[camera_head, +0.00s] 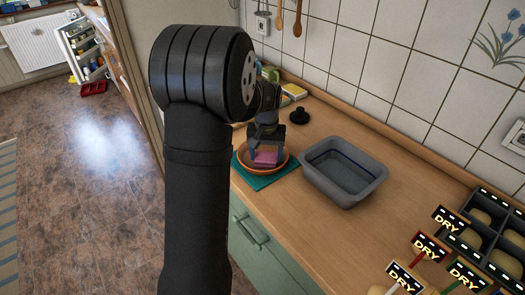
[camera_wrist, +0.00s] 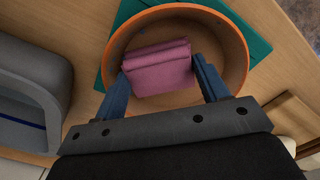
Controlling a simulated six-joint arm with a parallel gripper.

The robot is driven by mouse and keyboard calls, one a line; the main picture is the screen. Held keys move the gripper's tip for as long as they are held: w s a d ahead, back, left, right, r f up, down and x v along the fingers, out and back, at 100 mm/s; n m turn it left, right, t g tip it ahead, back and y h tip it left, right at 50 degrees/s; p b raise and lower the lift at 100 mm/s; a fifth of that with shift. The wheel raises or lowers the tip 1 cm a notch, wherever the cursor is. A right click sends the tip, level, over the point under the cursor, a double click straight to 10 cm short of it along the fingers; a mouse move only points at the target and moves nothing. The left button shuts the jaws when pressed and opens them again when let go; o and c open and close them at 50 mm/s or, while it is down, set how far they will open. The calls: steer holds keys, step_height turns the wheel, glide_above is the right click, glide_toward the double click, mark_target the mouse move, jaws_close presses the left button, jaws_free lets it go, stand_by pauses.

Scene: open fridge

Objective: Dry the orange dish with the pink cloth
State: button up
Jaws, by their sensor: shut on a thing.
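The orange dish (camera_head: 240,153) is a round bowl on a teal mat (camera_head: 262,182) on the counter. In the wrist view the orange dish (camera_wrist: 238,50) fills the upper middle, with the teal mat (camera_wrist: 128,12) under it. The pink cloth (camera_head: 266,158) is folded inside the dish; it also shows in the wrist view (camera_wrist: 158,68). My gripper (camera_wrist: 165,82) reaches down into the dish with its blue fingers on either side of the cloth and is shut on it. In the head view my gripper (camera_head: 264,150) is above the dish. Whether the cloth touches the dish's bottom is unclear.
A grey basin (camera_head: 345,172) stands right of the dish, close by. A dark divided rack (camera_head: 495,225) and several "DRY" signs (camera_head: 430,248) are at the lower right. A black knob-like item (camera_head: 299,115) and a sponge (camera_head: 294,91) lie behind, near the tiled wall.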

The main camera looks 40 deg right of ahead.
steer(key=shift+s, duration=0.55)
steer(key=shift+w, duration=1.8)
steer(key=shift+d+f, duration=0.15)
steer(key=shift+d, duration=0.35)
steer(key=shift+s, duration=1.85)
steer(key=shift+w, duration=1.85)
steer(key=shift+r, duration=0.2)
steer(key=shift+r, duration=2.95)
